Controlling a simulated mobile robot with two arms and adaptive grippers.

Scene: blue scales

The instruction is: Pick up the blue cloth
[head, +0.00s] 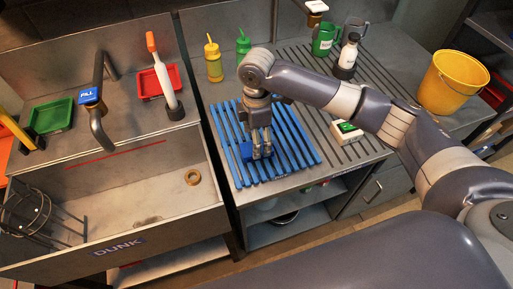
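A small, darker blue piece that looks like the blue cloth (248,153) lies on the light blue slatted rack (297,150) on the metal counter. My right gripper (263,152) points down over it from above, with its fingertips at the cloth. The fingers look close together, but I cannot tell whether the cloth is between them. Part of the cloth is hidden behind the fingers. My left gripper is not in view.
A deep metal sink (120,200) with a tap (97,115) is at the left. Yellow (213,62) and green (243,48) bottles stand behind the rack. A white box (346,132) sits right of it, and a yellow bucket (452,82) stands at the far right.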

